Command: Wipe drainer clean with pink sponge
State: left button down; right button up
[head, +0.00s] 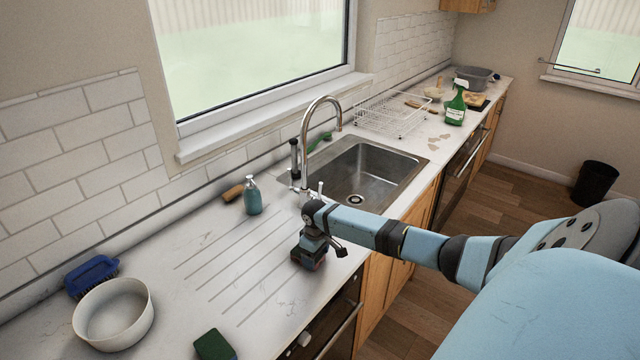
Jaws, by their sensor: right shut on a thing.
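The drainer (228,268) is the grooved part of the pale worktop left of the sink, with dark smudges near it. My right gripper (309,262) points down at the drainer's right edge, near the counter front. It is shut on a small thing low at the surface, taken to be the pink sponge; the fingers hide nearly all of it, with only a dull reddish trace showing. I cannot tell whether it touches the worktop. My left gripper is not in view.
A steel sink (365,172) with a tall tap (322,102) lies beyond the gripper. A teal soap bottle (252,196), wooden-handled brush (233,192), white bowl (113,314), blue brush (92,275) and green sponge (214,345) surround the drainer. A wire rack (392,115) stands farther back.

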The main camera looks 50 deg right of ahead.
jog(key=shift+a+f, duration=0.1)
jog(key=shift+a, duration=0.2)
jog(key=shift+r, duration=4.05)
